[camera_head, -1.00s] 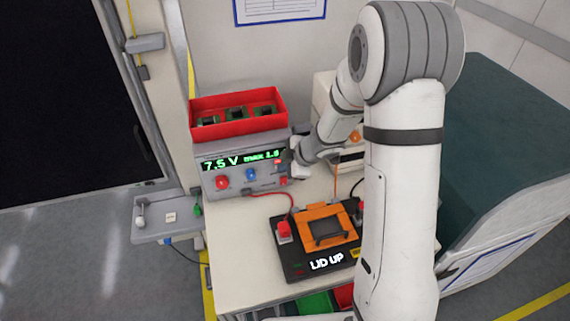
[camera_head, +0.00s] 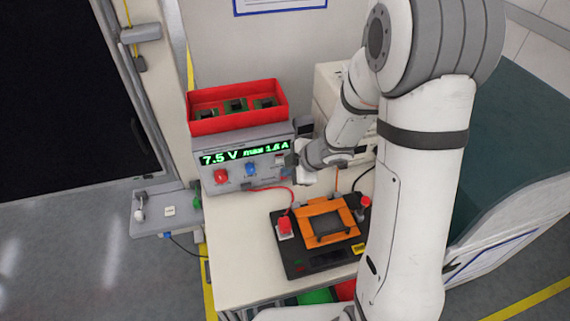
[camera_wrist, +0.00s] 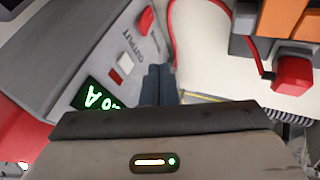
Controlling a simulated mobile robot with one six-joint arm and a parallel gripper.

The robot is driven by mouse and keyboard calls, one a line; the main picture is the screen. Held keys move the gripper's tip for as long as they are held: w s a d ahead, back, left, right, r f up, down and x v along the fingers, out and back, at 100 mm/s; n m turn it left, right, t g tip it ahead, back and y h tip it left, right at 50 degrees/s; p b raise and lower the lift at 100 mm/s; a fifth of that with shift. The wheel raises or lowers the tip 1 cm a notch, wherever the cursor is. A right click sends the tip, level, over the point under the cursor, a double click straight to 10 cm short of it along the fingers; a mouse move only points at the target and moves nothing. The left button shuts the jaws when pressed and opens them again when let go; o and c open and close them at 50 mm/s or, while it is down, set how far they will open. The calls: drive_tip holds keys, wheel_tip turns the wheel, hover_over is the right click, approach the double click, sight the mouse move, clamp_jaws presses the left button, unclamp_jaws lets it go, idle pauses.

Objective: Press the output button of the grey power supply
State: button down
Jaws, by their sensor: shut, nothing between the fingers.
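The grey power supply (camera_head: 237,178) stands on the white bench, its green display reading 7.5 V max 1.6 A. In the wrist view its panel is tilted, with the word OUTPUT beside a pale button (camera_wrist: 125,64) and a small red patch next to it. My gripper (camera_wrist: 160,72) is shut and empty, its dark fingers beside the button in that view. In the head view my gripper (camera_head: 292,166) is at the panel's right edge. I cannot tell whether the fingertips touch the panel.
A red bin (camera_head: 236,116) with green boards sits on top of the supply. A black fixture (camera_head: 290,255) with an orange lid frame (camera_head: 311,217) and red knobs stands in front, right. Red leads cross the bench. A beige unit (camera_head: 330,88) stands behind my arm.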

drive_tip(key=p+v, duration=0.2)
drive_tip(key=v, duration=0.8)
drive_tip(key=shift+p, duration=0.4)
wheel_tip(320, 180, up, 7)
drive_tip(key=p, duration=0.2)
idle(0.4)
drive_tip(key=shift+d, duration=0.1)
idle(0.3)
